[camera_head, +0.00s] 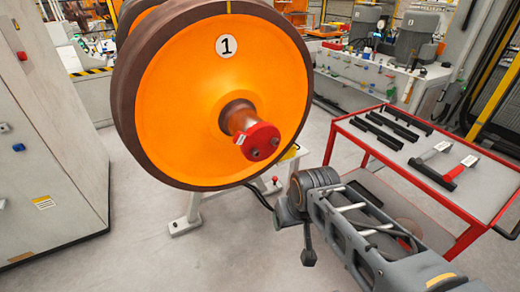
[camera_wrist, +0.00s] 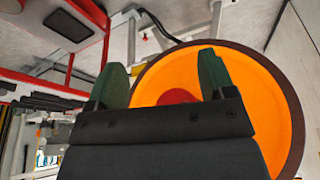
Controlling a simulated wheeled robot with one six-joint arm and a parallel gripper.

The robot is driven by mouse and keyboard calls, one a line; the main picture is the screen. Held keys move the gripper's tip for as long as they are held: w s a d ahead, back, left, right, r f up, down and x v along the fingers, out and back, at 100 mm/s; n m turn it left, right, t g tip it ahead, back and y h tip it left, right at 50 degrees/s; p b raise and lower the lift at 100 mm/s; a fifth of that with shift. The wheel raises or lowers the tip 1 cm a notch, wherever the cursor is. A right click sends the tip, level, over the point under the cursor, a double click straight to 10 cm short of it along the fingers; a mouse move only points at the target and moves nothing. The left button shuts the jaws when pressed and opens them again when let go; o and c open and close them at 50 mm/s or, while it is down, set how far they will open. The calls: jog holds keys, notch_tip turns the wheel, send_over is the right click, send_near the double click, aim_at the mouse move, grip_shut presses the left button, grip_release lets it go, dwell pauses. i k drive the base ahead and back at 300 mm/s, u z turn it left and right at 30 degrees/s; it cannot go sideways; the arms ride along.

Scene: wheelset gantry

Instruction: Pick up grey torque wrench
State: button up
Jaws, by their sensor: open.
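A grey-handled tool (camera_head: 436,151) and a second one with a red head (camera_head: 461,169) lie on the grey top of a red-framed cart (camera_head: 487,200), at the right of the head view. Both meet a dark bar at their near ends. I cannot tell for sure which is the grey torque wrench. My gripper (camera_wrist: 162,62) shows two green fingers, spread apart with nothing between them, in the wrist view. It is in front of the orange wheel and apart from the cart. In the head view the gripper end is small and partly hidden by my arm.
The large orange wheel (camera_head: 190,100), marked 1, has a red-capped axle end (camera_head: 258,141) sticking out. Several black bars (camera_head: 379,131) lie on the cart's left part. A grey cabinet (camera_head: 45,150) stands at left. The floor between wheel and cabinet is clear.

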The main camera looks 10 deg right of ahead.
aim_at(444, 147)
jog(key=z, duration=1.05)
jog(key=i, duration=1.5)
jog(key=z, duration=0.5)
